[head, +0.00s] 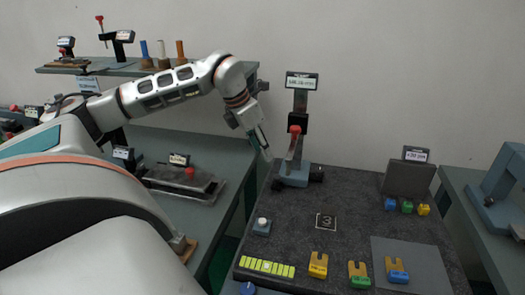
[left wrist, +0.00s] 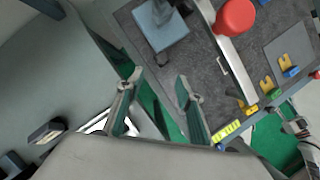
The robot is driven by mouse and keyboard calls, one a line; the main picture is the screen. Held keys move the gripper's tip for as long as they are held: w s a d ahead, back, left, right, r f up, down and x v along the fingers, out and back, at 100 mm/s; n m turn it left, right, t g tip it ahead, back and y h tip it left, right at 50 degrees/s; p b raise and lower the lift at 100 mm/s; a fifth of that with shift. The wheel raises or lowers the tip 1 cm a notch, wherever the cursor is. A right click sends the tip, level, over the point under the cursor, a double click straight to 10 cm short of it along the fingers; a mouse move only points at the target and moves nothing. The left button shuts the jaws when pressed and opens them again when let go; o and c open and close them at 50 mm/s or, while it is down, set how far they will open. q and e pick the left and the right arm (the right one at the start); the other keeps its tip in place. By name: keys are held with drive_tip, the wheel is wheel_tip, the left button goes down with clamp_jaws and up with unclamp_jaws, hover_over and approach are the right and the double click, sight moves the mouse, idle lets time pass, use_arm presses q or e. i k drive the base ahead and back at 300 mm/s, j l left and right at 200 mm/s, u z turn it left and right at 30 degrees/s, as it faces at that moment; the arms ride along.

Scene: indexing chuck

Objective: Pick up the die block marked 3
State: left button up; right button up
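The die block marked 3 (head: 326,221) is a small dark block with a pale-edged top, lying on the dark speckled table top (head: 300,232). I cannot make it out in the left wrist view. My left gripper (head: 264,150) is up and to the left of the block in the head view, well apart from it, beside the upright press with the red knob. In the left wrist view its two fingers (left wrist: 155,88) are spread with nothing between them.
The press with its red knob (head: 295,130) stands at the back of the table; its knob (left wrist: 236,17) looms close in the wrist view.

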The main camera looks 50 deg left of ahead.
sight(327, 212)
drive_tip(key=k, duration=1)
